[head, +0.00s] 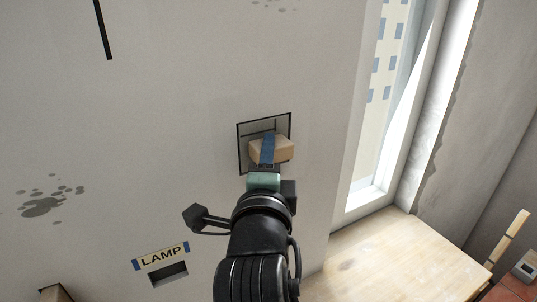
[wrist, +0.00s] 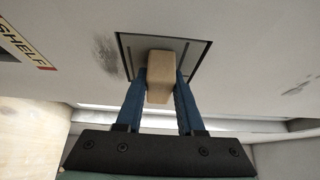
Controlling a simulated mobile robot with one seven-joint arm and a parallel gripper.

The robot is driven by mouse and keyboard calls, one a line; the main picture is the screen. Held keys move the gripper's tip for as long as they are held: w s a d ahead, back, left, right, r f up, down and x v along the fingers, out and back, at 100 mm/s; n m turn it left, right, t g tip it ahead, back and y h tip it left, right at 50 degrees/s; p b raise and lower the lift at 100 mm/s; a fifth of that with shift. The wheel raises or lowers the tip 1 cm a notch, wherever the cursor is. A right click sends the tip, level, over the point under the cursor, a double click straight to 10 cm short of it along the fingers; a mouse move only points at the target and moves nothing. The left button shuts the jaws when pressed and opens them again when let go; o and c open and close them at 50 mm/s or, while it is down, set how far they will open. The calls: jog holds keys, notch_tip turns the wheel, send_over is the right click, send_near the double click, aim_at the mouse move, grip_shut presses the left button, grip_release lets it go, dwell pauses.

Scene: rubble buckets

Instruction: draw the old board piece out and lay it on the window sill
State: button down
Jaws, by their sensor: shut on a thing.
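The old board piece, a tan wooden block (head: 285,151), is at a square dark-edged opening (head: 243,158) in the pale wall. My gripper (head: 267,142) has its blue fingers on the block in the head view. In the wrist view, the block (wrist: 160,88) sits between the two blue fingers of my gripper (wrist: 163,72), which is shut on it. The block sticks out of the wall towards my gripper; I cannot tell whether its far end is inside the opening. The wooden window sill (head: 385,262) lies below the window at lower right, with bare room on it.
A LAMP label (head: 161,256) sits above a small dark slot (head: 168,273) at lower left. A SHELF label (wrist: 22,45) shows in the wrist view. The window frame (head: 366,197) stands right of the opening. A wooden stick (head: 511,236) is beyond the sill.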

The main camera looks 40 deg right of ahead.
aim_at(279, 156)
jog(key=shift+s, duration=0.25)
jog(key=shift+s+a, duration=0.25)
jog(key=shift+s, duration=0.5)
jog(key=shift+s, duration=0.15)
jog(key=shift+s+a+b, duration=0.1)
jog(key=shift+s+b, duration=0.25)
jog(key=shift+s+a, duration=0.15)
jog(key=shift+s, duration=0.5)
jog(key=shift+f, duration=0.1)
